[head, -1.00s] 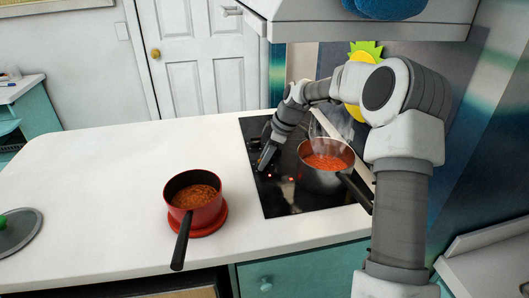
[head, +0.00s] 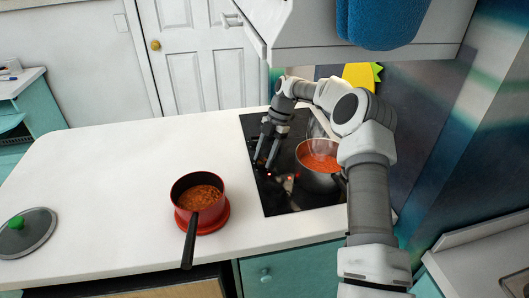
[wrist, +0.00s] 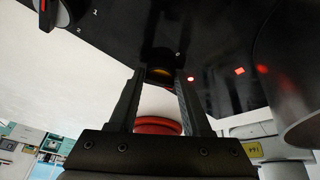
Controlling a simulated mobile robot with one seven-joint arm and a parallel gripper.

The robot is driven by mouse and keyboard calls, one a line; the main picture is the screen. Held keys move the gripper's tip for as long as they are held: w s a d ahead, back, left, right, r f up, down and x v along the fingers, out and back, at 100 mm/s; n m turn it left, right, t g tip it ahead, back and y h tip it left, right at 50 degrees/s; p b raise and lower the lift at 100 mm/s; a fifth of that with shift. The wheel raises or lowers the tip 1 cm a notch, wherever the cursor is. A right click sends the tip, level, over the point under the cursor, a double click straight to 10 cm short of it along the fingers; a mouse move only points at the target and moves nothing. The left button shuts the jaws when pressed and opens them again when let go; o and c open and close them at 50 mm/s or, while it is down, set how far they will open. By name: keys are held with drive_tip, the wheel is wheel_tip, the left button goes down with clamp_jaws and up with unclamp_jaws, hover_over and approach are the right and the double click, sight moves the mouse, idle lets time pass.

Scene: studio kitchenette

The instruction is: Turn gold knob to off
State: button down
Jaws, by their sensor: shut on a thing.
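In the head view my gripper (head: 266,163) points down at the left part of the cooktop (head: 257,135); the knob cannot be made out there. The knob's setting cannot be read. A second knob (wrist: 46,14) with a red mark shows at the wrist view's top left. Red lights glow on the cooktop.
A steaming steel pot (head: 318,182) of red soup stands on the cooktop, close right of my gripper. A red pot (head: 200,205) stands on a red mat on the white counter. A lid (head: 27,233) lies far left. A cabinet (head: 390,25) hangs above.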

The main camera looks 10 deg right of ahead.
drive_tip(key=n+g+h+p, duration=0.1)
drive_tip(key=n, duration=0.2)
drive_tip(key=n+g+p, duration=0.1)
drive_tip(key=n, duration=0.2)
drive_tip(key=shift+w+a+n+h, duration=0.1)
drive_tip(key=shift+n+h, duration=0.2)
drive_tip(key=shift+h, duration=0.1)
drive_tip(key=n+h, duration=0.1)
drive_tip(key=n, duration=0.1)
drive_tip(key=n+p, duration=0.1)
drive_tip(key=n, duration=0.1)
drive_tip(key=shift+f+n+g+h, duration=0.15)
drive_tip(key=shift+n+g+h, duration=0.15)
drive_tip(key=shift+h, duration=0.1)
drive_tip(key=shift+n+p, duration=0.3)
drive_tip(key=shift+c, duration=1.9)
unclamp_jaws()
drive_tip(key=shift+w, duration=0.1)
drive_tip(key=shift+m, duration=0.4)
